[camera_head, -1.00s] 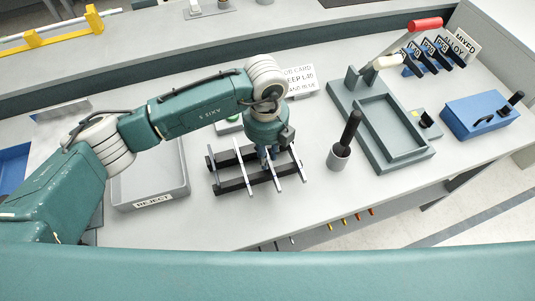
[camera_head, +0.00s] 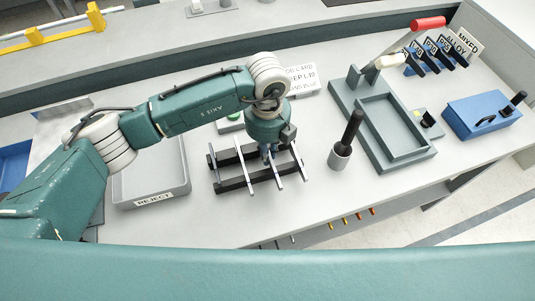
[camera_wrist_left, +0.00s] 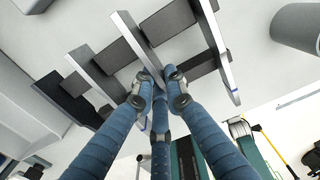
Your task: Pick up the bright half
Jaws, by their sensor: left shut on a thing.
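Several slim pale bars lie side by side across a black rack (camera_head: 231,184) in the middle of the bench. My left gripper (camera_head: 267,158) points down over the rack, right of its middle. In the left wrist view its fingertips (camera_wrist_left: 160,88) are shut on one metal bar (camera_wrist_left: 134,38), with other bars on both sides. The held bar (camera_head: 277,179) still lies at or very near the rack; I cannot tell whether it touches. I cannot tell by shade alone which piece is the bright half. My right gripper is not in view.
A grey REJECT tray (camera_head: 178,172) stands left of the rack. A grey cup with a black handle (camera_head: 340,158) stands to the right. Beyond it are a grey-green fixture (camera_head: 424,156), a blue box (camera_head: 480,118) and labelled slots (camera_head: 432,58). The front bench strip is clear.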

